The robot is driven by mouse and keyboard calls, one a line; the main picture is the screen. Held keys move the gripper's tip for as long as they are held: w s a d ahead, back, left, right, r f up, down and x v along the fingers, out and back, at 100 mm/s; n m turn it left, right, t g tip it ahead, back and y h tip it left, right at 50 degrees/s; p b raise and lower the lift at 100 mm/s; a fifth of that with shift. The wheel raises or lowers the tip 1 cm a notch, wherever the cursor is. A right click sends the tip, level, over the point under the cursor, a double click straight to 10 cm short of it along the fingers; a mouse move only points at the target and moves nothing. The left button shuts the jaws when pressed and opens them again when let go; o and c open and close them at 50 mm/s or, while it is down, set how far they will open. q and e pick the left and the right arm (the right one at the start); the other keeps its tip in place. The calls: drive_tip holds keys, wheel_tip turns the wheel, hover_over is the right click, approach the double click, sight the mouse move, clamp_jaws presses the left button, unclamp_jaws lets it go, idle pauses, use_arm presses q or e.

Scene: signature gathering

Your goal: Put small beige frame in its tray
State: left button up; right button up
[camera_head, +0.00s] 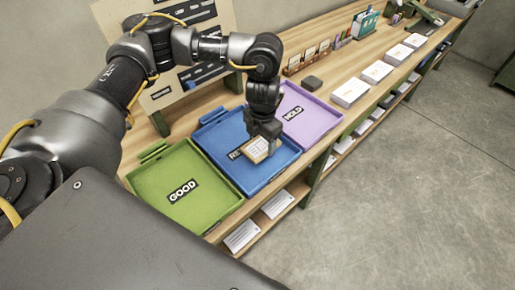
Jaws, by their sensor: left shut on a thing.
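My left gripper (266,138) points down over the blue tray (222,143) and is shut on the small beige frame (257,149). The frame has a pale card-like face and a beige border. It is over the blue tray's middle and covers part of that tray's label, which begins with "RE". I cannot tell whether the frame touches the tray floor. A green tray (165,183) labelled "GOOD" lies to the left, and a purple tray (314,105) labelled "HOLD" lies to the right. Both look empty. My right gripper is not in view.
The trays sit on a long wooden bench (338,72). A board (222,20) with dark labels stands behind them. White stacks (350,91) line the bench's front to the right, with a small dark block (312,82) nearby. A lower shelf (262,220) holds papers. Open floor lies right.

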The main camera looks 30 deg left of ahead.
sight(258, 146)
use_arm(q)
drive_tip(key=shift+s+a+f, duration=0.3)
drive_tip(key=shift+s+f, duration=0.3)
drive_tip(key=shift+f, duration=0.1)
drive_tip(key=shift+w+f+p, duration=0.1)
drive_tip(key=shift+f+p, duration=0.2)
drive_tip(key=shift+f, duration=1.25)
drive_tip(key=shift+f, duration=0.1)
drive_tip(key=o, duration=1)
wheel_tip(258, 146, up, 12)
drive_tip(key=shift+r+b, duration=0.15)
drive_tip(key=shift+b, duration=0.15)
